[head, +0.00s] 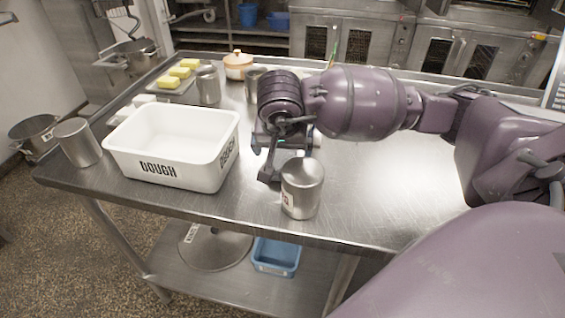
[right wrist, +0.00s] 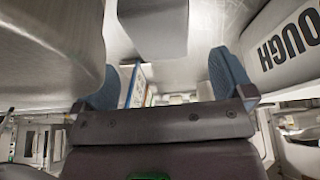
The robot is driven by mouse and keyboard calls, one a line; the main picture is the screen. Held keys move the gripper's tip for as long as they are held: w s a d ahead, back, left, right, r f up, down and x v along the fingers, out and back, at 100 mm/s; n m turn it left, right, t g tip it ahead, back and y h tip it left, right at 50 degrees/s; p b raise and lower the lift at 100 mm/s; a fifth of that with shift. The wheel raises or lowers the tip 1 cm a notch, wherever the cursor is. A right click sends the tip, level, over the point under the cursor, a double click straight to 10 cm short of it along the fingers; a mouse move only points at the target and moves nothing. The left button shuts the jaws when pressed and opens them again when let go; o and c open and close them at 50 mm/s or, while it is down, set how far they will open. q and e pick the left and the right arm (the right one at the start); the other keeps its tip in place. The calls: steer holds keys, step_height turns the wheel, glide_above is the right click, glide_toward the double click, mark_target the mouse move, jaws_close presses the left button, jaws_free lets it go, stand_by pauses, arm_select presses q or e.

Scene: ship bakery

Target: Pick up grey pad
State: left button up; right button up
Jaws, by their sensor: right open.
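A plain grey block, which looks like the grey pad (right wrist: 153,28), shows at the top middle of the right wrist view, beyond and between the fingertips. It is apart from both fingers. In the head view I cannot make it out; my right gripper and wrist cover that spot. My right gripper (head: 276,158) is open and low over the steel table (head: 390,190), between the white dough tub (head: 122,152) and a metal canister (head: 303,188). Its two blue-lined fingers also show in the right wrist view (right wrist: 166,82), with nothing held between them. My left gripper is out of view.
The canister stands close on one side of my right gripper, near the table's front edge. The tub stands on the other side. More metal cans (head: 208,85), yellow blocks (head: 180,72) and a lidded pot (head: 238,65) stand farther back. The table's right part is clear.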

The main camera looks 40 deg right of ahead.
mark_target(283, 159)
steer(key=x, duration=0.3)
steer(key=shift+f, duration=0.4)
steer(key=shift+w+f, duration=0.2)
steer(key=shift+f, duration=0.2)
steer(key=shift+f+b, duration=0.25)
steer(key=shift+b, duration=0.15)
steer(key=c, duration=1)
steer(key=shift+r, duration=0.1)
